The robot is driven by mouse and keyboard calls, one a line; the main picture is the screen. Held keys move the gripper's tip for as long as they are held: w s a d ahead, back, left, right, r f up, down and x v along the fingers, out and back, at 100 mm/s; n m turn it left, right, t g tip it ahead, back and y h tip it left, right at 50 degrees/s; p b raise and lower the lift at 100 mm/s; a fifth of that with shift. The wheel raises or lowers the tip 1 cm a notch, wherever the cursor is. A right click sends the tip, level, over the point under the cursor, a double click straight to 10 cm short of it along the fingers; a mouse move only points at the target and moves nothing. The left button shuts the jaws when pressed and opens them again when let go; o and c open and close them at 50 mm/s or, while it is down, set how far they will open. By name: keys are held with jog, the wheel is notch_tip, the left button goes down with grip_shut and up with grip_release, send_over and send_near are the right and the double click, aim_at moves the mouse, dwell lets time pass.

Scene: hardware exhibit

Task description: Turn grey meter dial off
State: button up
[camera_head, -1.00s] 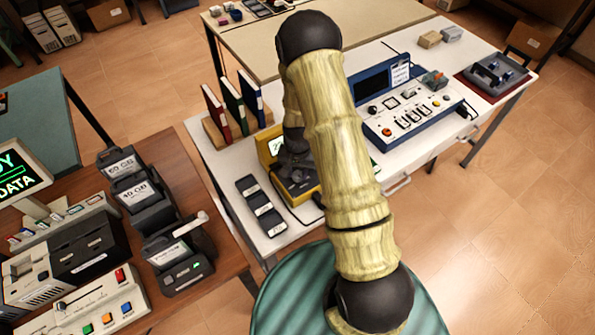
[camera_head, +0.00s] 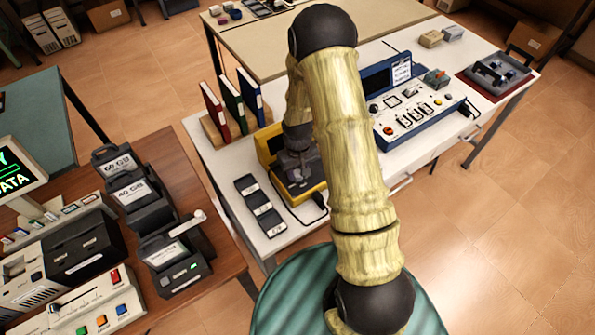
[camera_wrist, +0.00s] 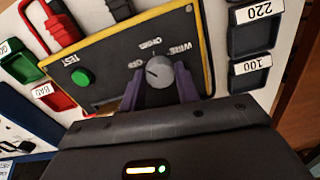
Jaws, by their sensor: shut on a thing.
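The grey dial (camera_wrist: 159,71) sits on the dark face of a yellow-edged meter (camera_wrist: 106,82). In the wrist view, labels around the dial read OFF, OHMS and WIRE, and the OFF label is just left of it. My gripper (camera_wrist: 160,80) has its two purple fingers on either side of the dial, shut on it. The dial's exact pointing direction is hard to tell. In the head view, the yellow meter (camera_head: 310,192) stands on the white table, partly hidden under my gripper (camera_head: 299,172).
A green TEST button (camera_wrist: 83,77) is on the meter's face. Black trays labelled 220 and 100 (camera_wrist: 250,75) lie beside it. The blue console (camera_head: 425,108) stands right of my arm. Red, green and blue binders (camera_head: 232,106) stand behind left.

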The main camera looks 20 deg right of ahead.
aim_at(297, 173)
jog(key=shift+w+n, duration=0.1)
jog(key=shift+n, duration=0.5)
jog(key=o, duration=1)
notch_tip(297, 173, up, 18)
jog(key=shift+f+b, duration=0.25)
jog(key=shift+b, duration=0.75)
